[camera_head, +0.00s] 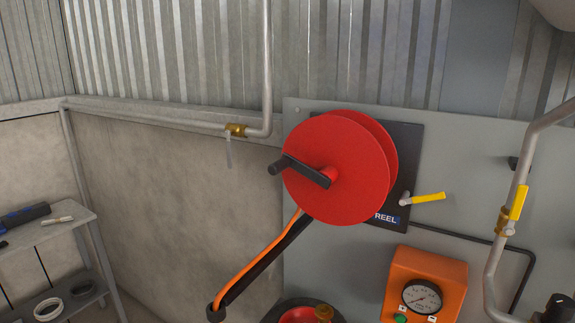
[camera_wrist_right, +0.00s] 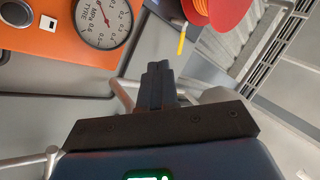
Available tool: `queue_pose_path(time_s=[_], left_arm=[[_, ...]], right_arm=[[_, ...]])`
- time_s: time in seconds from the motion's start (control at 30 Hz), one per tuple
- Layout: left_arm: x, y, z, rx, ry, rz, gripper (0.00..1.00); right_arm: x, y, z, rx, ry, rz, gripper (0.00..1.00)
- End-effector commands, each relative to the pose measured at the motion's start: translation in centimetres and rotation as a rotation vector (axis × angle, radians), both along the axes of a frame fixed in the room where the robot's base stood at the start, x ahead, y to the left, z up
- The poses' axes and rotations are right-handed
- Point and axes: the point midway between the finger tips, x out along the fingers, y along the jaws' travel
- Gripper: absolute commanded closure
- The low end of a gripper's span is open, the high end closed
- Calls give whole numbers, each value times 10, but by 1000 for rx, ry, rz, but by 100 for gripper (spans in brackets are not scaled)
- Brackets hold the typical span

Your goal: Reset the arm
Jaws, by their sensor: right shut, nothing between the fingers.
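My right gripper (camera_wrist_right: 158,82) shows in the right wrist view with its two dark fingers pressed together. Nothing is between them, and they touch nothing that I can see. Beyond the fingertips are an orange gauge box and a red reel, both apart from the gripper. In the head view a dark shape (camera_head: 558,310) is cut off at the lower right corner; I cannot tell whether it is part of my right arm. My left gripper is in neither view.
The red hose reel (camera_head: 345,165) with a black crank is on the grey wall panel. A black-and-orange strip (camera_head: 260,265) slants down from it. The orange gauge box (camera_head: 425,284), a yellow-handled valve (camera_head: 425,198) and a pipe (camera_head: 505,230) stand right. A shelf (camera_head: 50,235) is left.

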Motion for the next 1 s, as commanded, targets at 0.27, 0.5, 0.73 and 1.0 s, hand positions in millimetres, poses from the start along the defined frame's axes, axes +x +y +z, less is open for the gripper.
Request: queue_pose_path(time_s=[0.27,0.5,0.73,1.0], left_arm=[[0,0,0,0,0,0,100],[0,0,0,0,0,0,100],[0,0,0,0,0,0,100],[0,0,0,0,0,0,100]], right_arm=[[-85,30,-95,-527,343,-129,100],[-147,42,-141,-636,520,-64,100],[-169,44,-155,-637,581,-33,100],[-169,44,-155,-637,581,-33,100]])
